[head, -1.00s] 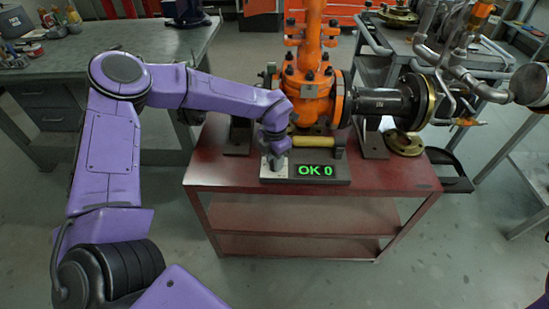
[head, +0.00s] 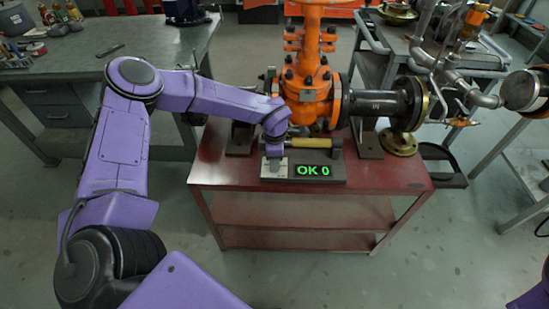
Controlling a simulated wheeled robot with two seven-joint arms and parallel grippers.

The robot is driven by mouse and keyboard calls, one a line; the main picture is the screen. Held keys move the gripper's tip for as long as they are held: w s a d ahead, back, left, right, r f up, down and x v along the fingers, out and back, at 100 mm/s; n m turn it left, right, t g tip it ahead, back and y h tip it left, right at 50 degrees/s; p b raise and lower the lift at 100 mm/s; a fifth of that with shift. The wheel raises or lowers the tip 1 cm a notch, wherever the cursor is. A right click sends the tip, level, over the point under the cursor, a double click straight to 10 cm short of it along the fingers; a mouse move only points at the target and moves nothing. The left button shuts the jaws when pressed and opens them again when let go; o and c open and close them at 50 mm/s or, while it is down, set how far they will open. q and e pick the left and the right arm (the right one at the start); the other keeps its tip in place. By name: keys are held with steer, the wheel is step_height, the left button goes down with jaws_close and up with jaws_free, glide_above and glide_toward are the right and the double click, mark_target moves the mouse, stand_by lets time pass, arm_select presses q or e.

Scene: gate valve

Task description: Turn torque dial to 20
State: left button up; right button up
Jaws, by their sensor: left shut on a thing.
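The torque unit (head: 333,178) is a low dark box at the front edge of the red cart top. My left gripper (head: 274,162) points down over that panel and is shut on the dial. A tool with a yellow handle (head: 308,143) lies just behind the unit. My right gripper is not in view; only a bit of purple arm shows at the lower right.
The orange gate valve (head: 310,85) stands behind the unit, with a dark flanged pipe (head: 378,103) to its right. A black tray (head: 440,165) juts from the cart's right side. A grey workbench (head: 110,55) is at the left. The floor in front is clear.

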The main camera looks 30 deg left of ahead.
arm_select(q)
steer(key=shift+m, duration=0.3)
steer(key=o, duration=1)
steer(key=shift+o, duration=0.2)
step_height(320, 180, up, 11)
steer(key=shift+f, duration=0.2)
